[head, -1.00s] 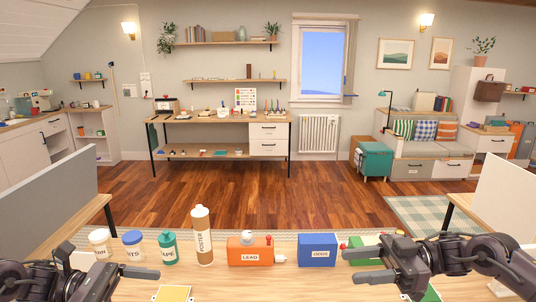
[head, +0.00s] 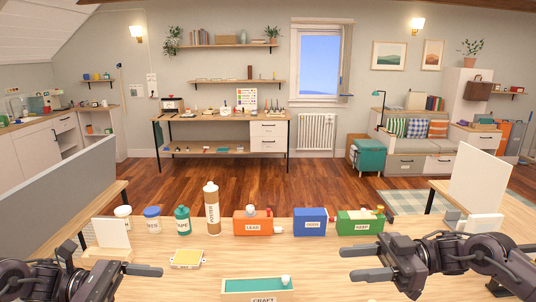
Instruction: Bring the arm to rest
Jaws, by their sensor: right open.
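My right gripper (head: 353,264) is over the near right part of the wooden table (head: 330,285). Its two dark fingers are spread apart and point left, with nothing between them. My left gripper (head: 150,270) is at the near left of the table. Its finger points right toward the green craft tray (head: 256,285), and I cannot tell how far apart its jaws are. Neither gripper visibly touches an object.
Along the far edge stand jars (head: 183,220), a brown poster tube (head: 212,210), an orange box (head: 252,223), a blue box (head: 310,222) and a green box (head: 359,223). A yellow pad (head: 187,259) lies nearer. Grey (head: 60,195) and white (head: 478,178) panels flank the table.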

